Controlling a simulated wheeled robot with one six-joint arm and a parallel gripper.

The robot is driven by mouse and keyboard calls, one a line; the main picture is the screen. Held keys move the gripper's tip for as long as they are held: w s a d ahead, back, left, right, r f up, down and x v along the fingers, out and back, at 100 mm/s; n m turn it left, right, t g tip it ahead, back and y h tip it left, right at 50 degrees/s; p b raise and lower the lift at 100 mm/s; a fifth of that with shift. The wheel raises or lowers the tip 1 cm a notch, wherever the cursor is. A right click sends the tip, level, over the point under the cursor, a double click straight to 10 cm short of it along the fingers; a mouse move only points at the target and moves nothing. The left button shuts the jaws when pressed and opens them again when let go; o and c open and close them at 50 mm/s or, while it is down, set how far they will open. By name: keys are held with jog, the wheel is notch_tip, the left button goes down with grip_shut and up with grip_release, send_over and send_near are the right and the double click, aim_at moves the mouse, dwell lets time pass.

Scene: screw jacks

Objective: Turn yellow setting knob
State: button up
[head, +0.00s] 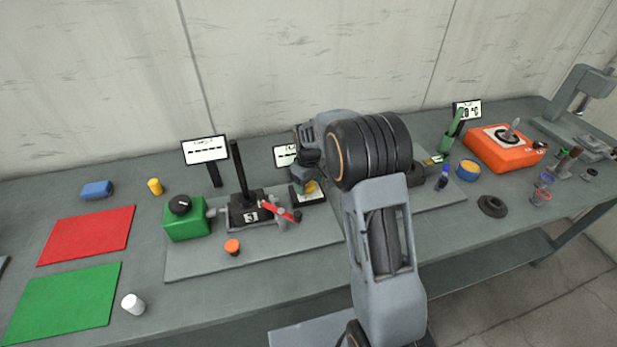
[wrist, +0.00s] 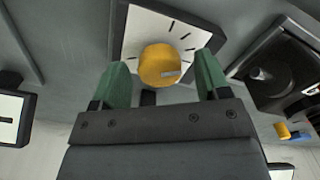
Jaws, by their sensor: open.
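The yellow setting knob (wrist: 159,65) shows in the wrist view on a white dial plate (wrist: 145,22) with black tick marks. A small light mark shows on the knob's face. My gripper (wrist: 162,75) is open, with one green finger at the left and one at the right of the knob. A gap seems to show on both sides; I cannot tell whether either finger touches it. In the head view the knob (head: 311,187) is partly hidden by my gripper (head: 303,186), and the dial plate (head: 310,197) shows below it.
A green box with a black knob (head: 186,218), a black jack marked 3 (head: 248,208) and a red-handled part (head: 280,211) stand left of my gripper. An orange button (head: 232,247) sits in front. Displays (head: 205,150) stand behind. An orange device (head: 503,148) is far right.

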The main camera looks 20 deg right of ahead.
aim_at(308, 184)
notch_tip(308, 184, up, 14)
jog(key=b, duration=0.1)
dwell(0.4)
jog(key=shift+f, duration=0.1)
jog(key=s+m+t, duration=0.4)
jog(key=s+m, duration=0.2)
jog(key=s, duration=1.8)
jog(key=shift+r, duration=0.2)
jog(key=shift+d, duration=0.1)
jog(key=shift+c, duration=0.4)
